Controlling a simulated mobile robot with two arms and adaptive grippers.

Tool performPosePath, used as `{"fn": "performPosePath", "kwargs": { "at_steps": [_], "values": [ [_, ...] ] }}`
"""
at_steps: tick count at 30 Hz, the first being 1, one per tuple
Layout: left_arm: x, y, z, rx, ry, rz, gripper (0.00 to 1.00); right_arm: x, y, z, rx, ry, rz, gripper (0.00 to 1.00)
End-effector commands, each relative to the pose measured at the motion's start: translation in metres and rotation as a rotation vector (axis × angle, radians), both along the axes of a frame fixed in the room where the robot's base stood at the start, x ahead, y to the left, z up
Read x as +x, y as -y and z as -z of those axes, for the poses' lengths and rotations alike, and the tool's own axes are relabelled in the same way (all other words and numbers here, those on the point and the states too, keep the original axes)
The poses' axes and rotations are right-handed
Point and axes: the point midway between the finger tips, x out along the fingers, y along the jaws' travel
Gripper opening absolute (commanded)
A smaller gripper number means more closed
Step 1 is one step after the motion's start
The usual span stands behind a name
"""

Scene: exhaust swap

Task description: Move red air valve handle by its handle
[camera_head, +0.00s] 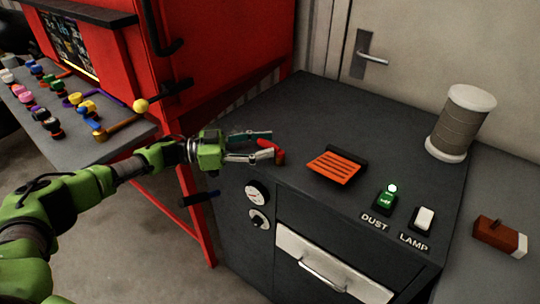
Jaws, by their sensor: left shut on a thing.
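The red air valve handle (278,153) stands at the left edge of the dark cabinet's top. It is a small red lever on a short orange-red base. My left gripper (266,146) comes in from the left with its fingers on either side of the lever's end. It is shut on the red handle. The fingers hide part of the lever. My right gripper does not show.
A red machine (225,50) and a panel with colored knobs stand left.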

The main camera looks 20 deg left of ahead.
Motion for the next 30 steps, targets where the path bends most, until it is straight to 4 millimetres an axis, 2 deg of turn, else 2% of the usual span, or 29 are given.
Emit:
{"fn": "performPosePath", "kwargs": {
  "at_steps": [1,14,30],
  "values": [
    [0.007,0.002,-0.01,-0.013,0.009,-0.013,0.32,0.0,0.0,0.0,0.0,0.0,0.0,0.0],
    [0.005,0.0,-0.01,-0.015,0.009,-0.011,0.32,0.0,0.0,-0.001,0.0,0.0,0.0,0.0],
    [-0.019,-0.05,-0.004,-0.007,0.004,-0.011,0.32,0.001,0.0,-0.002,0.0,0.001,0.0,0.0]
  ]
}}
